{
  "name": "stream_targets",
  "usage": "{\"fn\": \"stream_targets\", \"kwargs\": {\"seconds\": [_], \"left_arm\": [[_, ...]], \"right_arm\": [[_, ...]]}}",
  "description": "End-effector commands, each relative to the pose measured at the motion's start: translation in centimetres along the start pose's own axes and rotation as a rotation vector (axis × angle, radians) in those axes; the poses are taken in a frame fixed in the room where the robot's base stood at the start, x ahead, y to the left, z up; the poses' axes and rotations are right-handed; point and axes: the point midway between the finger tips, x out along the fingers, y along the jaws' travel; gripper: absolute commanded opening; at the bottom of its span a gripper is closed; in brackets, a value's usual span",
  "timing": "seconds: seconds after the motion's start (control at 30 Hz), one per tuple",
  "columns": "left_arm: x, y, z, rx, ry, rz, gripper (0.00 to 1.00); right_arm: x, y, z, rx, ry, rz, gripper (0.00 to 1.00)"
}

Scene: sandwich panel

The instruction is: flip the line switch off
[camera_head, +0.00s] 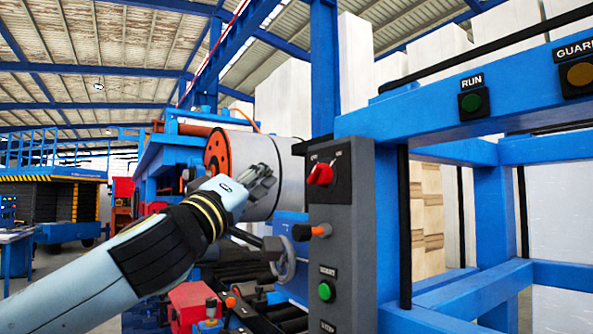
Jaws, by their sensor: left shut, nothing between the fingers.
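The red line switch (320,174) sits on a black plate near the top of the grey control panel (344,225). Two small white labels are above it, too small to read surely. Its red handle leans toward the left of the plate, but I cannot tell its exact setting. My left gripper (264,177) is shut and empty. It is to the left of the switch at about the same height, with a visible gap between them in the picture. My right gripper is not in view.
Below the switch, an orange-tipped lever (318,230) sticks out leftward, with a green START button (326,291) lower down. A metal roll (285,160) is behind my gripper. Blue frame beams (460,80) with a RUN light (473,102) stand to the right.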

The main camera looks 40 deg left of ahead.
Motion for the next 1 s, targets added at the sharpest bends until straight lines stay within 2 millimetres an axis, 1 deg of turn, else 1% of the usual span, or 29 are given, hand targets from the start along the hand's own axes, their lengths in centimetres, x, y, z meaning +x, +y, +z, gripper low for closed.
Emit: {"fn": "stream_targets", "kwargs": {"seconds": [0.17, 0.27, 0.5, 0.67, 0.7, 0.8, 1.0], "left_arm": [[0.8, 0.1, -0.1, -0.002, 0.002, -0.002, 0.00], [2.2, 0.2, -0.3, -0.005, 0.004, -0.003, 0.00], [7.5, 0.5, -0.5, -0.006, 0.003, -0.003, 0.00], [10.7, 0.4, -0.3, -0.004, 0.002, -0.002, 0.00], [9.7, 0.1, 0.7, -0.005, -0.003, -0.004, 0.00], [8.6, -0.1, 1.9, -0.004, -0.002, -0.004, 0.00], [7.6, -0.1, 3.1, -0.001, -0.001, -0.002, 0.00]], "right_arm": [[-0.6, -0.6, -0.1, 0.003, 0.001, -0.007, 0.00], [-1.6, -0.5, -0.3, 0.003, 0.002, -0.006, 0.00], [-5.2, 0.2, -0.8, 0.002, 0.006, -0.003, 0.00], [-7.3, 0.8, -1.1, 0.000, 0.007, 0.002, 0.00], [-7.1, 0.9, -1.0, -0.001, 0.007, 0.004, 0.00], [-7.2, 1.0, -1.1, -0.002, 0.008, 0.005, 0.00], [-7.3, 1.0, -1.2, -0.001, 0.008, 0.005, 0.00]]}}
